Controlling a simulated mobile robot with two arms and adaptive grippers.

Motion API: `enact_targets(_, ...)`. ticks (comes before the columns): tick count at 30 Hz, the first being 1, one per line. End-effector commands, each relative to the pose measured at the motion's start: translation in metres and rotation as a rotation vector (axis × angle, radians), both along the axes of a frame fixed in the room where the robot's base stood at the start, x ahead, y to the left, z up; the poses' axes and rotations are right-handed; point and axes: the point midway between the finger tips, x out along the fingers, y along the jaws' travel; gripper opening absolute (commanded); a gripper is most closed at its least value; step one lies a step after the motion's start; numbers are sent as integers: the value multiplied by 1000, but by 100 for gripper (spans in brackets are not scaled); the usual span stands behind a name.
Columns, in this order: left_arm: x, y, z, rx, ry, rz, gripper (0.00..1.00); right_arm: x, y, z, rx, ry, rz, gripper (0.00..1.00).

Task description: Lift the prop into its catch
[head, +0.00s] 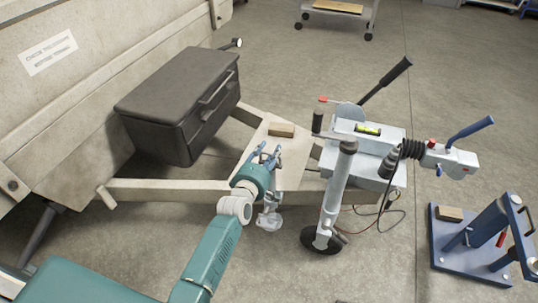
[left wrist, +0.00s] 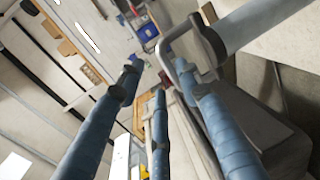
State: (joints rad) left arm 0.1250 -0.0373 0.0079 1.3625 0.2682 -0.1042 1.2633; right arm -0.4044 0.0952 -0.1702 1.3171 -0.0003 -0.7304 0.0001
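A short silver-grey prop (head: 269,217) with a foot at its lower end stands below the trailer frame in the head view, left of the jockey wheel post. Its upper part is partly hidden by my left gripper (head: 268,153), which is over the frame beam with its blue fingers spread. In the left wrist view, the blue fingers of the left gripper (left wrist: 160,90) are apart, with a grey bent handle (left wrist: 180,42) and pale tube just past their tips. I see nothing gripped, and cannot tell whether a finger touches the handle. The catch is not clearly visible. My right gripper is out of view.
A dark box (head: 185,100) stands on the frame to the left. The jockey wheel post (head: 338,190) and the coupling (head: 450,160) are to the right. A wooden block (head: 281,130) lies on the frame plate. A blue stand (head: 490,240) is at lower right.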

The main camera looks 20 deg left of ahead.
Motion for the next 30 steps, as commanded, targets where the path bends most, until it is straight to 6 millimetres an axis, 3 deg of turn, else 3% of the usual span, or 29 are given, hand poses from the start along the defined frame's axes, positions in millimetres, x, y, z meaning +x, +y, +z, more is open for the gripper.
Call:
enact_targets(11, -9, -1, -4, 0, 10, -2, 35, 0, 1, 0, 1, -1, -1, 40)
enact_targets(24, -93, 3, 12, 0, 9, 0, 35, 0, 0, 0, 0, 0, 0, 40)
enact_targets(30, -115, 4, 17, 0, 8, 0, 35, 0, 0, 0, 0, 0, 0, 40)
